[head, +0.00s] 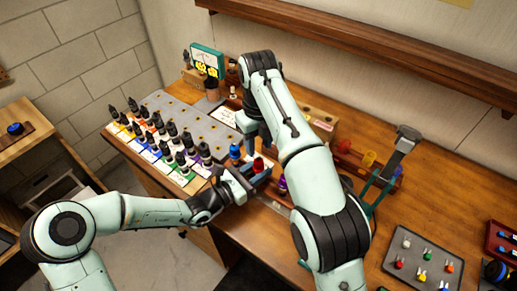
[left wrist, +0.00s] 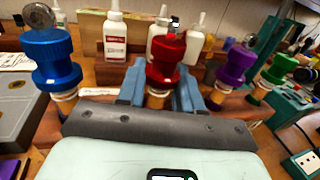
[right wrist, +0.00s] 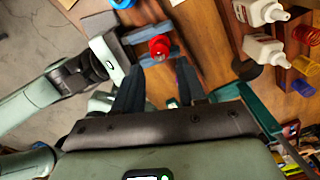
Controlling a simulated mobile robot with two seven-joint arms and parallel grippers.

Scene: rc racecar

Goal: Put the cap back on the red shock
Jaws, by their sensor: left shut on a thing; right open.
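The red shock's knurled red top (left wrist: 165,62) sits upright over its body in the left wrist view. It also shows in the right wrist view (right wrist: 160,47) and the head view (head: 258,165). My left gripper (head: 248,178) is shut on the red shock's body, its blue fingers either side just below the red top. I cannot tell how tightly the red top sits on the body. My right gripper (right wrist: 159,70) is open and empty, pointing down near the red top and apart from it. My right arm partly hides it in the head view.
A blue-topped shock (left wrist: 52,62) stands to the left; purple (left wrist: 235,66) and green (left wrist: 278,68) ones stand to the right. White bottles (left wrist: 115,35) stand behind. A rack of dropper bottles (head: 165,140) fills the table's left; a grey tray (head: 425,262) lies at right.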

